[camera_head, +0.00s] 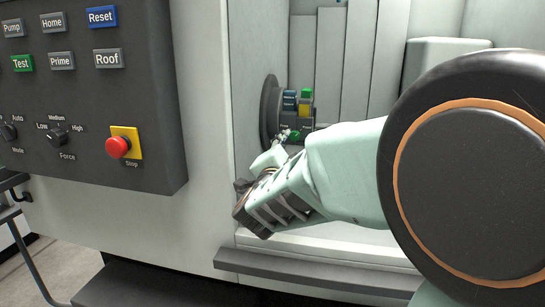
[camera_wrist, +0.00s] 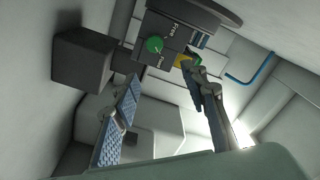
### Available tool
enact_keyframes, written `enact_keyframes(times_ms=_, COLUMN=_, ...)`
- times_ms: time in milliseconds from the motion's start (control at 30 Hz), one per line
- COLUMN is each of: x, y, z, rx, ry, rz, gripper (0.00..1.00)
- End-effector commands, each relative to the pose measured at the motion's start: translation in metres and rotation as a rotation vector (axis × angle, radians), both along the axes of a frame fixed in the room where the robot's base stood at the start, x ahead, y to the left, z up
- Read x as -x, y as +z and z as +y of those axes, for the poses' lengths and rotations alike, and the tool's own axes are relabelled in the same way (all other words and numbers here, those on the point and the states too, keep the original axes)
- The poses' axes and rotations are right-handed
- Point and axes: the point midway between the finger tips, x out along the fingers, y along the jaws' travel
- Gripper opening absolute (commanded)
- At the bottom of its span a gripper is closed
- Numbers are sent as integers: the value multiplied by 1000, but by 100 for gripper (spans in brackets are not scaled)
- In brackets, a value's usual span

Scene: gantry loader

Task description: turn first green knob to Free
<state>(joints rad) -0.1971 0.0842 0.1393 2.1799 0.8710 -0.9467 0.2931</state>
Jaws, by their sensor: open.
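A round green knob (camera_wrist: 154,45) sits on a small dark control box (camera_wrist: 172,24) in the wrist view. One printed label beside it seems to read Free; the other is too small to read surely. I cannot tell which way the knob points. In the head view the knob (camera_head: 296,134) is small and partly covered by my gripper (camera_head: 286,137). My gripper (camera_wrist: 161,73) is open, with its two fingers spread and nothing between them. The fingertips are close to the box, below the knob in the wrist view, and the knob appears clear of both fingers.
The box also carries blue, green and yellow buttons (camera_head: 305,101). A dark block (camera_wrist: 83,60) juts from the wall left of the knob in the wrist view. A large panel (camera_head: 150,60) with a red stop button (camera_head: 117,147) stands at left. Pale walls enclose the bay.

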Motion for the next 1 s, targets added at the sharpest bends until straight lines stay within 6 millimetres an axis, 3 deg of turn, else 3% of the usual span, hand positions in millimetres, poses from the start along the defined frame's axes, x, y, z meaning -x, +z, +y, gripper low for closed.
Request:
enact_keyframes(times_ms=67, x=-2, y=-12, z=7, rx=-39, ry=15, rz=3, gripper=40)
enact_keyframes(times_ms=267, x=-17, y=-14, z=6, rx=-60, ry=20, rz=5, gripper=40)
enact_keyframes(times_ms=700, x=-90, y=-14, z=-18, rx=-56, ry=20, rz=5, gripper=40)
enact_keyframes(times_ms=1000, x=-105, y=-13, z=-23, rx=-55, ry=21, rz=4, gripper=40)
